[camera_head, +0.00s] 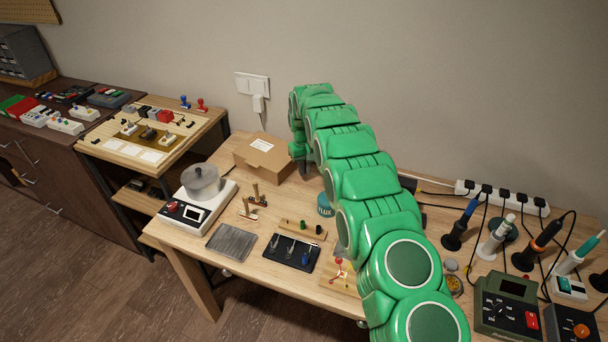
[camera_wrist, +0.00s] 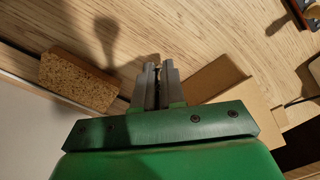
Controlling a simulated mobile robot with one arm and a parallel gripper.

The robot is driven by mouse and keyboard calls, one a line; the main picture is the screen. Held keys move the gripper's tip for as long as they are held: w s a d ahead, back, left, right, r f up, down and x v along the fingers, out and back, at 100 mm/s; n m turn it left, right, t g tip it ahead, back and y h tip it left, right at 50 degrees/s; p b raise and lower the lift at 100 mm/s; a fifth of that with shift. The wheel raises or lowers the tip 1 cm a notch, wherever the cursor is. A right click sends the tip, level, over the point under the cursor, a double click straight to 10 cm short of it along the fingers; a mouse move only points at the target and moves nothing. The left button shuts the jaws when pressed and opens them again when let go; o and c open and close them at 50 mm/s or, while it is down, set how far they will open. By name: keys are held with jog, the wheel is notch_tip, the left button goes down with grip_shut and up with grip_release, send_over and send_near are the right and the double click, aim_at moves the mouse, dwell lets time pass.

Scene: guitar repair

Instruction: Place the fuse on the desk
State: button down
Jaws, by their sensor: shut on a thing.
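My gripper (camera_wrist: 157,75) shows in the wrist view with its two grey fingers close together above the wooden desk (camera_wrist: 190,25). A small thing, too small to identify surely as the fuse, shows as a sliver between the fingertips. The fingers hide most of it. In the head view my green arm reaches over the desk (camera_head: 190,250), and its end points down beside the cardboard box (camera_head: 264,155). The fingertips and the held thing are not clear there.
In the wrist view a brown cork-like block (camera_wrist: 78,80) lies left of the fingers, and the box (camera_wrist: 235,80) is close on the right. The head view shows a scale with a pot (camera_head: 201,182), a black tray (camera_head: 290,253) and a power strip (camera_head: 500,196).

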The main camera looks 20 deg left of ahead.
jog(key=shift+w+a+f, duration=0.1)
jog(key=shift+w+f, duration=0.05)
jog(key=shift+f, duration=1.55)
jog(key=shift+f, duration=0.2)
jog(key=c, duration=1.2)
grip_release()
jog(key=shift+r, duration=0.2)
notch_tip(320, 180, up, 12)
